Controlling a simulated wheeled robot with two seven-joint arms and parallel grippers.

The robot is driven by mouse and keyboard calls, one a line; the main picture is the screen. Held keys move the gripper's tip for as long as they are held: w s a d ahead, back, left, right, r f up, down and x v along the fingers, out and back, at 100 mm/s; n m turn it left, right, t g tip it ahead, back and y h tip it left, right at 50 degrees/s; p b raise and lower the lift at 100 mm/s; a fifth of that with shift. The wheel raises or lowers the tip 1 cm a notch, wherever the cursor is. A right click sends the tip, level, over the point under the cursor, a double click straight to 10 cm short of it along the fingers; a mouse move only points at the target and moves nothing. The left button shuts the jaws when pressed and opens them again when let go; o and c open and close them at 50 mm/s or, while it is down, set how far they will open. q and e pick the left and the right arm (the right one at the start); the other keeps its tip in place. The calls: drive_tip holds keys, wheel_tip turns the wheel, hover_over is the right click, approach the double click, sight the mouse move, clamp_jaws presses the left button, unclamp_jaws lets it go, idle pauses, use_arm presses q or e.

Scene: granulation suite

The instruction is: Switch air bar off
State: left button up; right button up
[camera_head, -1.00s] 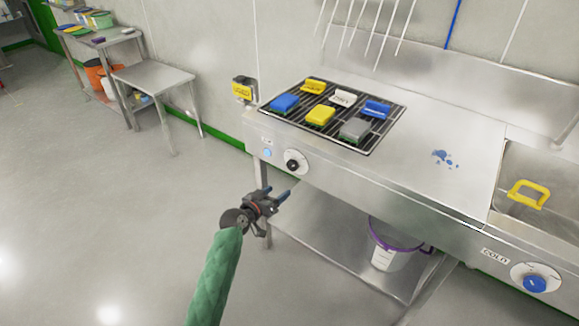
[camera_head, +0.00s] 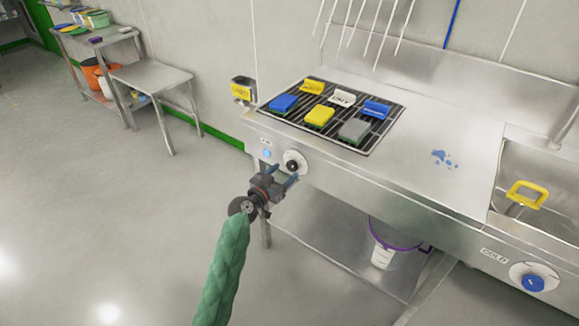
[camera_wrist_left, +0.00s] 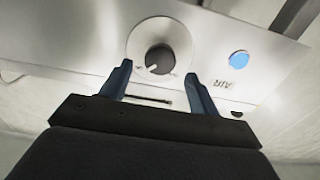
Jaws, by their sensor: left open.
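The air bar's black knob (camera_head: 292,165) sits on a round pale plate on the steel front panel, under the grate. In the left wrist view the knob (camera_wrist_left: 159,60) has a white pointer mark toward its lower side. A blue disc (camera_head: 267,153) and an AIR label (camera_wrist_left: 225,84) are beside it. My left gripper (camera_head: 285,176) is open and empty just in front of and below the knob. In the left wrist view its blue fingertips (camera_wrist_left: 157,78) stand on either side of the knob's lower part, and I cannot tell whether they touch. My right gripper is not in view.
Several coloured blocks lie on the black grate (camera_head: 372,142) above the panel. A bucket with a purple rim (camera_head: 383,255) stands on the lower shelf. A sink with a yellow-handled item (camera_head: 526,187) and a blue COLD knob (camera_head: 533,283) are at right. The floor at left is clear.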

sight(291, 167)
use_arm(q)
drive_tip(key=shift+p+x, duration=0.35)
drive_tip(key=shift+x, duration=1.65)
drive_tip(key=c, duration=1)
